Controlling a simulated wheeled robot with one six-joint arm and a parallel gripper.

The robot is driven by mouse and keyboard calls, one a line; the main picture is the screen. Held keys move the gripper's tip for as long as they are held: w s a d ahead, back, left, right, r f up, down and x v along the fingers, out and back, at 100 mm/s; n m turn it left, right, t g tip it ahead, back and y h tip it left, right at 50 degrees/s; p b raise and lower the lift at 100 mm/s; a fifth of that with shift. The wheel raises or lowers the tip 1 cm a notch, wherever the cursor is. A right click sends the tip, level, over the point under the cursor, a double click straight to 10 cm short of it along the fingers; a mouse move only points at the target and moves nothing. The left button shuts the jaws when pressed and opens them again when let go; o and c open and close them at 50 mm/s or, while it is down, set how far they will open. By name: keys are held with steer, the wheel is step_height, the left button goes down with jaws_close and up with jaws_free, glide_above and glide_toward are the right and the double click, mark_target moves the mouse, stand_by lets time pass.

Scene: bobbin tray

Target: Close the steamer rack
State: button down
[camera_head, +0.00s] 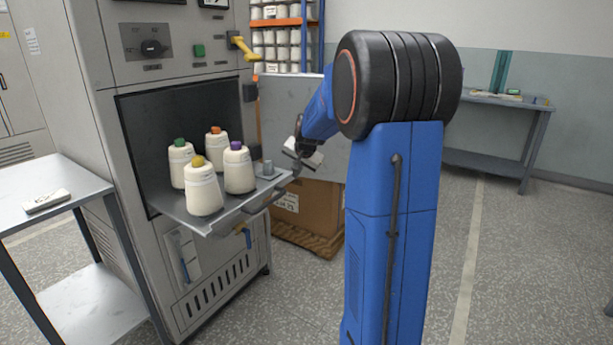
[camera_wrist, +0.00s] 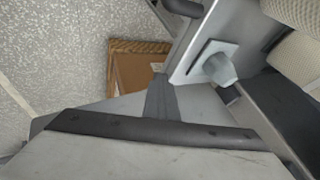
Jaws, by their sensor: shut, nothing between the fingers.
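The steamer rack (camera_head: 218,220) is a metal tray pulled out of the open grey steamer (camera_head: 180,75). It carries several white bobbins, including a yellow-topped one (camera_head: 204,190) and a purple-topped one (camera_head: 239,170). A dark handle (camera_head: 262,203) runs along its front edge. My gripper (camera_head: 297,168) is shut and empty by the right end of the rack's front. In the wrist view its dark fingertips (camera_wrist: 161,88) are close to the rack's metal edge (camera_wrist: 196,40), near a grey peg (camera_wrist: 217,62). I cannot tell whether they touch.
The steamer's door (camera_head: 276,110) stands open behind my arm. A cardboard box (camera_head: 308,210) on a pallet sits on the floor beyond the rack. A side table (camera_head: 75,185) holding a small pale object stands left.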

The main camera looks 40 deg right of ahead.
steer(key=w+a, duration=0.3)
steer(key=w, duration=0.7)
steer(key=w+a, duration=0.4)
steer(key=w, duration=0.7)
steer(key=w+a, duration=0.4)
steer(key=w, duration=0.6)
steer(key=shift+w+a, duration=0.2)
steer(key=shift+w, duration=0.05)
steer(key=shift+w+a, duration=0.2)
steer(key=shift+w, duration=0.3)
steer(key=shift+w+r, duration=0.1)
steer(key=shift+w+a+r, duration=0.1)
